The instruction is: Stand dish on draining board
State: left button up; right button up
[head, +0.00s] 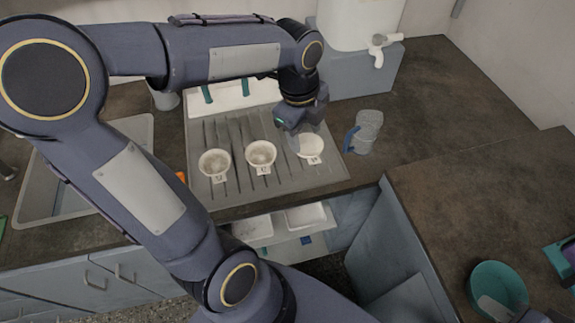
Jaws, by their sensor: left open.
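Three small white dishes with little tags sit in a row on the grey ribbed draining board (232,192). The left dish (214,164) and the middle dish (261,155) look round with greyish insides. The right dish (312,150) shows a plainer white face and is partly covered by my left gripper (306,138). My left gripper reaches down from above at that right dish, with its jaws open. Whether the fingers touch the dish, and whether it stands fully on the board, cannot be told.
A clear jug with a blue handle (364,133) stands just right of the board. A white tank with a tap (378,50) is behind it. A sink (70,190) lies left. A teal bowl (498,288) stands on the right counter. Open shelving is below the board.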

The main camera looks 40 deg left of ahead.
pick_arm(q)
jog(key=s+d+n+t+h, duration=0.1)
jog(key=s+n+t, duration=0.1)
jog(key=s+n, duration=0.4)
jog(key=s+d+n+t+h, duration=0.1)
jog(key=s+n, duration=0.6)
jog(key=n, duration=0.8)
jog(key=shift+s+d+t+h, duration=0.3)
jog(key=shift+t+h, duration=0.1)
jog(key=shift+t, duration=0.3)
jog(key=shift+r, duration=0.1)
